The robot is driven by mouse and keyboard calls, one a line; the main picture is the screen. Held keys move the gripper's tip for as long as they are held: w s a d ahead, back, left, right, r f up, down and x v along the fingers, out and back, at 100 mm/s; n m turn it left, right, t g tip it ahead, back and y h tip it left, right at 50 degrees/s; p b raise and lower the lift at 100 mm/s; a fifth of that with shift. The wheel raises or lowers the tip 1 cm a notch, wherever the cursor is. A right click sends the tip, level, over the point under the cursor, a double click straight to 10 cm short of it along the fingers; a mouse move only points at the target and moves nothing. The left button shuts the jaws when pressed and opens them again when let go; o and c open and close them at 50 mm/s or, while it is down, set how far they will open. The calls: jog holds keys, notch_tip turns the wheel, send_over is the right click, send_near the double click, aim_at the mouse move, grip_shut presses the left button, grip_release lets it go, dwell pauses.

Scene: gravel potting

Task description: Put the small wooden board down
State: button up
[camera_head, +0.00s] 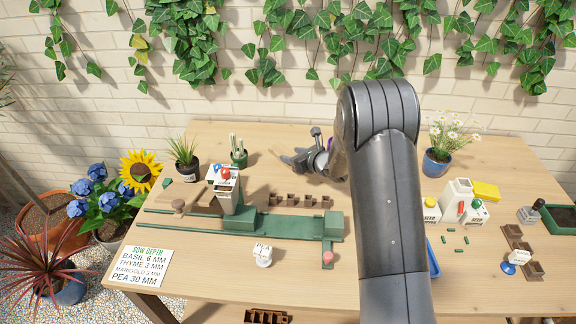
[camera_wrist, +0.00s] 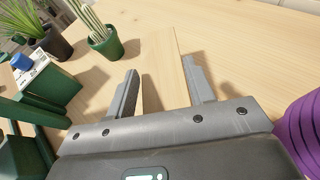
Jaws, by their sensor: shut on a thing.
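My gripper (camera_head: 304,160) reaches over the back middle of the table, partly hidden by my arm in the head view. In the wrist view my gripper (camera_wrist: 161,92) has its two fingers apart, shut on the small wooden board (camera_wrist: 175,75). The board is pale and nearly the same colour as the tabletop, so its outline is faint. In the head view a pale sliver of the board (camera_head: 277,151) shows just left of the fingertips. A dark shadow lies beside the board; I cannot tell whether it touches the table.
A potted cactus (camera_head: 238,152) and a spiky plant (camera_head: 184,152) stand left of my gripper. A green rail fixture (camera_head: 275,226) and brown seed cells (camera_head: 290,200) lie in front. A purple object (camera_wrist: 303,130) is at the right in the wrist view. Bare tabletop lies beyond the fingers.

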jog(key=shift+w+a+f, duration=0.25)
jog(key=shift+a+f, duration=0.25)
jog(key=shift+a, duration=0.3)
jog(key=shift+a+f, duration=0.1)
jog(key=shift+f, duration=1.9)
jog(key=shift+f, duration=0.15)
jog(key=o, duration=1.1)
